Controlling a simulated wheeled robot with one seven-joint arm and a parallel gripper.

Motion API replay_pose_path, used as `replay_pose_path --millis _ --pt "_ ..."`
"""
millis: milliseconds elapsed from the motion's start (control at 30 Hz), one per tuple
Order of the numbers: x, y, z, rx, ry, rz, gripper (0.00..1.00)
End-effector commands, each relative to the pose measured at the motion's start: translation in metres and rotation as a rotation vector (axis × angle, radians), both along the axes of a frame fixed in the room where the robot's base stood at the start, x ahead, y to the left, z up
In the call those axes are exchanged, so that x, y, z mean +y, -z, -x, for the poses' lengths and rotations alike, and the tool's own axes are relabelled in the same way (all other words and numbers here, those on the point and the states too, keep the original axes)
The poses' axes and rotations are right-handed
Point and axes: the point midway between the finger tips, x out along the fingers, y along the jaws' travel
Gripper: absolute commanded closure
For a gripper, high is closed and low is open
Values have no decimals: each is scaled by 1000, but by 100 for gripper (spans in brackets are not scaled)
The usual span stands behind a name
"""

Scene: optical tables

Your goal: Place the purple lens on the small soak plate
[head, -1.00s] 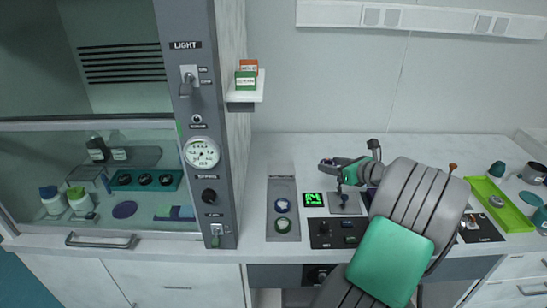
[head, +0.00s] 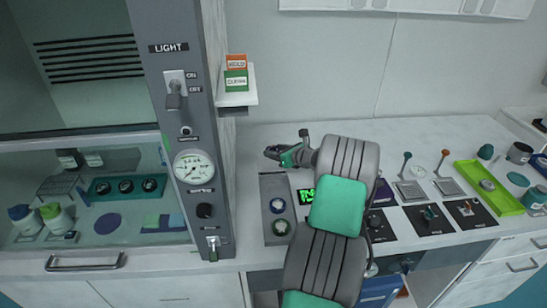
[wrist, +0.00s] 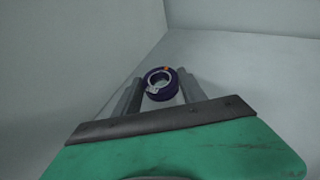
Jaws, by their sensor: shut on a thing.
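The purple lens, a ring with a pale rim, is held between the finger tips in the wrist view (wrist: 160,84). My gripper (wrist: 160,88) is shut on it, with clear air around it and a pale wall behind. In the head view my gripper (head: 270,153) is above the back of the bench, right of the hood post, pointing left; the lens cannot be made out there. I cannot tell for sure which thing is the small soak plate. A flat purple disc (head: 108,223) lies on the hood floor behind the glass.
The hood post (head: 188,130) and a small shelf (head: 238,99) with two boxes stand left of my gripper. The hood holds a teal rack (head: 128,187) and bottles (head: 55,216). On the bench are a grey tray (head: 276,236), dark panels (head: 428,219) and a green tray (head: 496,196).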

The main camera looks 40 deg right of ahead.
Motion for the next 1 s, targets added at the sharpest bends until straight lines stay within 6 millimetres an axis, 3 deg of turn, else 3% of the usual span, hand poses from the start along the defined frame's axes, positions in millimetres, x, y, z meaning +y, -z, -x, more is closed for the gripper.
replay_pose_path --millis 133,300,633,667,900,1000 --pt "3 15 -13 1 -3 0 93" --pt "3 40 -11 0 -2 0 93" --pt "3 46 -11 -1 -3 2 93" --pt "3 46 -11 -1 -3 2 51" --pt "3 45 -11 -1 -3 2 31" --pt "3 45 -11 0 -3 2 30"
